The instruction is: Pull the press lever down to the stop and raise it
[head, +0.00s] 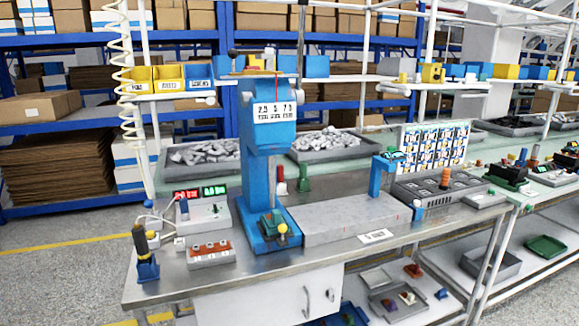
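The blue press (273,115) stands upright on the steel workbench (200,280), left of the middle of the head view. Its head carries a white label with numbers, and its column runs down to a blue base (262,240). A dark knob (232,53) shows at the upper left of the press head; it may be the end of the press lever, but I cannot tell. A small dark green fixture (270,222) and a yellow ball (283,228) are at the base. Neither of my grippers is in view.
A long grey block (355,217) lies right of the press. A device with displays (203,210) and a box with an orange-red top (210,252) stand left. A screwdriver-like tool in a blue holder (146,262) is at the front left corner. Bins of metal parts (203,157) stand behind.

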